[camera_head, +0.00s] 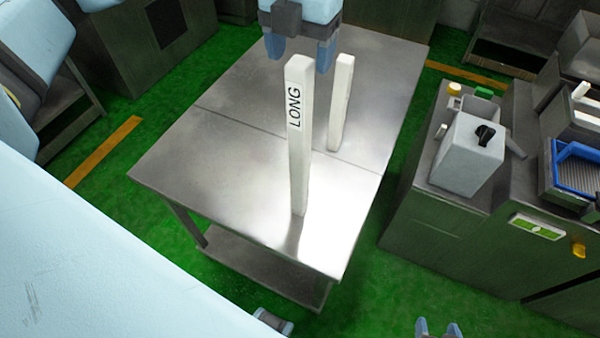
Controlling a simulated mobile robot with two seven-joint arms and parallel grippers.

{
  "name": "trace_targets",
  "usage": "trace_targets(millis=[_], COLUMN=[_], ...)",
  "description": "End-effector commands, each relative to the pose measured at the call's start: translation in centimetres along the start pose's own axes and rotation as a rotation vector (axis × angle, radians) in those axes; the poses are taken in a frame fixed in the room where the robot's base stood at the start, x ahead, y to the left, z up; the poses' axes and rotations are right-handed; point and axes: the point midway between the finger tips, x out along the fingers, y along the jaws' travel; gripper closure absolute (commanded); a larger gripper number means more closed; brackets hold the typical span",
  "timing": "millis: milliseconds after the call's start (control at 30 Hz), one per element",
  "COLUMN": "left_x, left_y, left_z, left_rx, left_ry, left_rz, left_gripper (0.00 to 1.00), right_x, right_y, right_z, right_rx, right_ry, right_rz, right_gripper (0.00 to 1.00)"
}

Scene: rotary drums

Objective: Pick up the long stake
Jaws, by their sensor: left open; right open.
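The long stake (299,150) is a white upright post with the black word LONG near its top. It stands on the near half of the metal table. My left gripper (299,62) hangs at the top middle of the view, fingers down and apart. In the picture, the stake's top lies between its fingertips; whether they touch or are level with it in depth I cannot tell. A shorter white stake (341,105) stands upright behind it to the right. My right gripper (438,327) shows at the bottom edge, fingers apart and empty, away from the table.
The metal table (200,150) is bare apart from the two stakes. At right, a dark workbench (440,215) carries a grey box with a black knob (470,155) and a blue tray (560,180). Green floor lies between table and bench.

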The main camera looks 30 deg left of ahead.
Motion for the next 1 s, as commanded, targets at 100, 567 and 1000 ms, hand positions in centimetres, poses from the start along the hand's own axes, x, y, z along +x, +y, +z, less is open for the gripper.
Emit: trace_targets(millis=[100, 567, 1000], left_x=[0.8, 5.4, 5.3], left_y=[0.0, 0.0, 0.0], left_z=[-0.1, -0.3, -0.3], left_rx=[0.001, 0.001, 0.001], left_ry=[0.003, 0.0, 0.0], left_rz=[0.002, 0.0, 0.0], left_gripper=[0.32, 0.32, 1.0], right_x=[-0.1, -0.8, -0.7], right_y=[0.1, 0.1, 0.1], right_z=[-0.6, -2.0, -1.4], right_rx=[-0.001, -0.001, 0.0], right_ry=[0.005, 0.013, 0.004], right_rz=[0.001, 0.001, 0.002], right_gripper=[0.36, 0.36, 0.36])
